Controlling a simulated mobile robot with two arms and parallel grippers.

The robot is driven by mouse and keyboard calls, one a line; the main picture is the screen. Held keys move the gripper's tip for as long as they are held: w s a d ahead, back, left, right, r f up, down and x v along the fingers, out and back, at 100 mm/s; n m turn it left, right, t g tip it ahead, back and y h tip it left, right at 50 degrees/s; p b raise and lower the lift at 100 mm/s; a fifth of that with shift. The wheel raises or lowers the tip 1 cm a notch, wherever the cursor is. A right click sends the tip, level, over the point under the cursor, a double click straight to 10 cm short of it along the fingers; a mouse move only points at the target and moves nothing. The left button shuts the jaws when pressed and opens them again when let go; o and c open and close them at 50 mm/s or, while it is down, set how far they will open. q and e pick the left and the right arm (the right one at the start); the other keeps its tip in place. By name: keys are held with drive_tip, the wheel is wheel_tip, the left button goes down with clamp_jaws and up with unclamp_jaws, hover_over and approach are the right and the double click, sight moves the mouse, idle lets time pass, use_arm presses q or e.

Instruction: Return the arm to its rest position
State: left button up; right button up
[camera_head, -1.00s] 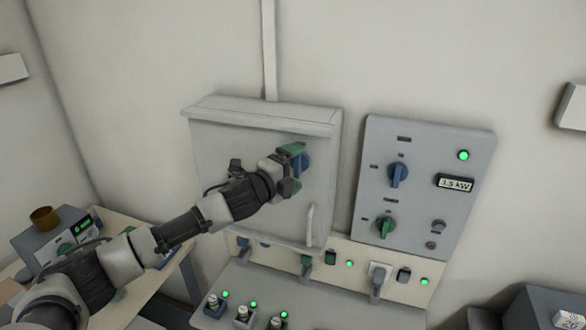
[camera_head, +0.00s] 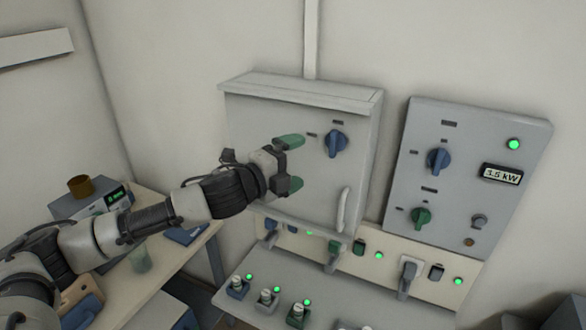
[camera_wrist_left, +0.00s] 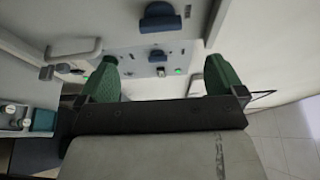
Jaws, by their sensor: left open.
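My left gripper (camera_head: 290,163) is in front of the grey wall cabinet (camera_head: 262,115), with green fingertips spread apart and nothing between them. Its arm comes in from the left. The blue knob (camera_head: 337,143) on the cabinet door is to the right of the fingers, with a visible gap. In the left wrist view, the two green fingers of my left gripper (camera_wrist_left: 161,78) are wide apart, and a blue knob (camera_wrist_left: 160,18) shows beyond them. My right gripper is not in view.
A grey panel (camera_head: 465,165) with a blue knob, a green knob and a 3.5 kW display is right of the cabinet. A socket strip (camera_head: 340,250) and a sloped console (camera_head: 262,275) are below. A wooden table (camera_head: 150,265) with a device is at the left.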

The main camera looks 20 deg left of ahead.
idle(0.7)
